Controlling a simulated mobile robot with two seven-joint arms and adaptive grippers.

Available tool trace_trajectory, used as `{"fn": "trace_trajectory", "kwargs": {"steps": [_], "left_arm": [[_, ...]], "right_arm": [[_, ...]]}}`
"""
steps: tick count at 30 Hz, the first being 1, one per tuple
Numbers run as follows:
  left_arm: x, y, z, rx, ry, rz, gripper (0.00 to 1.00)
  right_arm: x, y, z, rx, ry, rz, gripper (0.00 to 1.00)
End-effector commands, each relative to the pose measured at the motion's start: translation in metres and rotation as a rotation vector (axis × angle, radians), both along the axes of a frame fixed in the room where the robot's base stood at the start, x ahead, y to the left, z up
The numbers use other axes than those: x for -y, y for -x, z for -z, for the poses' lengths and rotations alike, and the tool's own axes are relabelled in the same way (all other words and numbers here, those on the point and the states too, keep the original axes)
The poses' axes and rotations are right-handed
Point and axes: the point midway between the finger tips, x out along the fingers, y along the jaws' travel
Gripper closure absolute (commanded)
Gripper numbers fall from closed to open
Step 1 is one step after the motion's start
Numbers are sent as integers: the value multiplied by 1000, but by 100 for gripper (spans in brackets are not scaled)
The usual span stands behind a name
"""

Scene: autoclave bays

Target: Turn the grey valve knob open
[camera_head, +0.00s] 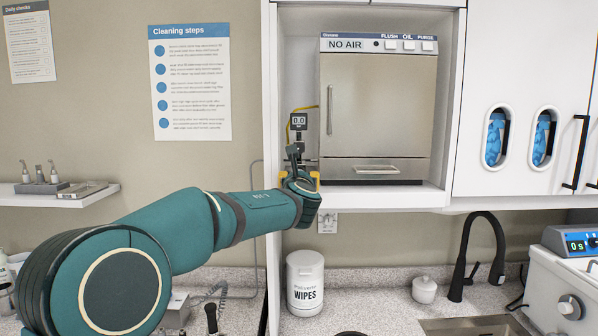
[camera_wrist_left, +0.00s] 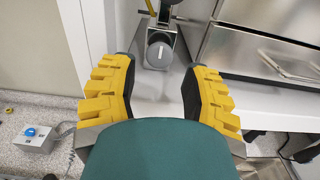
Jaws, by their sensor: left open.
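The grey valve knob (camera_wrist_left: 160,53) shows in the left wrist view, round, with a pale line on its face, set in a metal bracket beside the steel cabinet. My left gripper (camera_wrist_left: 160,70) is open, its yellow fingers with dark pads spread left and right. The knob lies beyond the fingertips, between them in the picture; I see no contact. In the head view my left gripper (camera_head: 300,178) is at the shelf, left of the cabinet, and my wrist hides the knob. A small gauge (camera_head: 299,121) above it reads 0.0. My right gripper is not in view.
The steel cabinet (camera_head: 378,110), labelled NO AIR, stands close to the right of my gripper. The white bay wall (camera_head: 271,100) is close on the left. A wipes tub (camera_head: 305,283) stands on the counter below. A yellow hose (camera_head: 291,126) runs to the gauge.

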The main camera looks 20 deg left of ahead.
Motion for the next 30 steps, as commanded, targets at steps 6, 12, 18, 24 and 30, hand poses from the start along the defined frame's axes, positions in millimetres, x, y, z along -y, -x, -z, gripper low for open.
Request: {"fn": "trace_trajectory", "kwargs": {"steps": [6, 12, 18, 24, 30], "left_arm": [[-9, -30, -1, -1, 0, -1, 53], [-12, -41, 0, -1, 1, 0, 53], [-12, -42, 0, -1, 1, 1, 53], [-12, -42, 0, -1, 1, 1, 89], [-12, -41, 0, 0, 1, 0, 100]], "right_arm": [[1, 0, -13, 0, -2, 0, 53], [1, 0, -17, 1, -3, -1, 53], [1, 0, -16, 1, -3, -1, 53], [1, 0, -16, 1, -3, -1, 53], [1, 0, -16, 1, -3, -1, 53]]}}
